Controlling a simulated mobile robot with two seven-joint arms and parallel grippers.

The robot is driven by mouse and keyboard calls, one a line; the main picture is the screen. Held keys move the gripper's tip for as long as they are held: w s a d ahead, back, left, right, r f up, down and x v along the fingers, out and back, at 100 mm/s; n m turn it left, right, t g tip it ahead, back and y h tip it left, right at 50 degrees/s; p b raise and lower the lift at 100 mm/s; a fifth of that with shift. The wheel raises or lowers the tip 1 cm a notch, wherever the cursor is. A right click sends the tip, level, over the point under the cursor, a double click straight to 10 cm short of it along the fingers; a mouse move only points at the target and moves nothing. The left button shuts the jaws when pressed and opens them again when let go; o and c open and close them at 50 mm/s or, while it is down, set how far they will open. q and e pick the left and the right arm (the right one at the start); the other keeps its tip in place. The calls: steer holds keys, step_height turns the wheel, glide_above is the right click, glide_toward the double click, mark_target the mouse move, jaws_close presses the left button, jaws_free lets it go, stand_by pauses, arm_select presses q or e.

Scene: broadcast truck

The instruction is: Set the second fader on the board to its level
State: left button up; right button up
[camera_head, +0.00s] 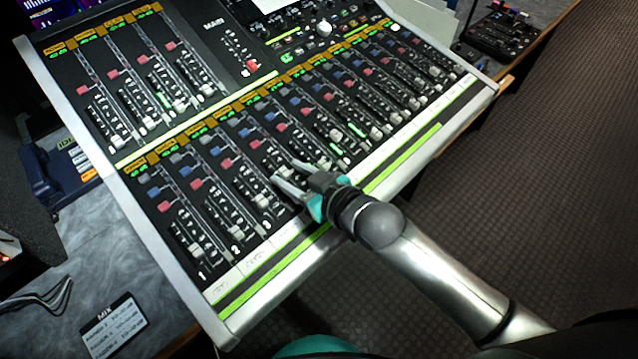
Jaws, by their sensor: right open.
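The mixing board (165,262) is a grey-framed black console with rows of faders. The second fader (236,231) of the front row is a pale cap near the lower end of its slot, above the printed number 2. The first fader (195,249) also sits low, and the third fader (263,201) is a little up its slot. My right gripper (284,172) is open over the front row, to the right of the third fader. Its fingers point left and hide part of the strips there. I cannot tell whether they touch the board.
A small dark control box (502,35) stands at upper right. Dark carpeted floor lies right of the board.

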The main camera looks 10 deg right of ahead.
steer(key=p+v, duration=0.3)
steer(key=v, duration=1.1)
steer(key=shift+s+d, duration=0.1)
steer(key=shift+d, duration=0.05)
steer(key=shift+d+f+m+h, duration=0.35)
steer(key=shift+f+m+h, duration=0.1)
steer(key=shift+h, duration=0.15)
steer(key=s+d+f+m+g+h, duration=0.45)
steer(key=s+d+g+h, duration=0.2)
steer(key=s, duration=0.25)
step_height(320, 180, down, 22)
steer(key=s+g, duration=0.2)
steer(key=s+d+f+g, duration=0.1)
steer(key=s+d+f, duration=0.2)
steer(key=s+f, duration=1.1)
steer(key=shift+s+d+n, duration=0.3)
steer(key=shift+s, duration=0.2)
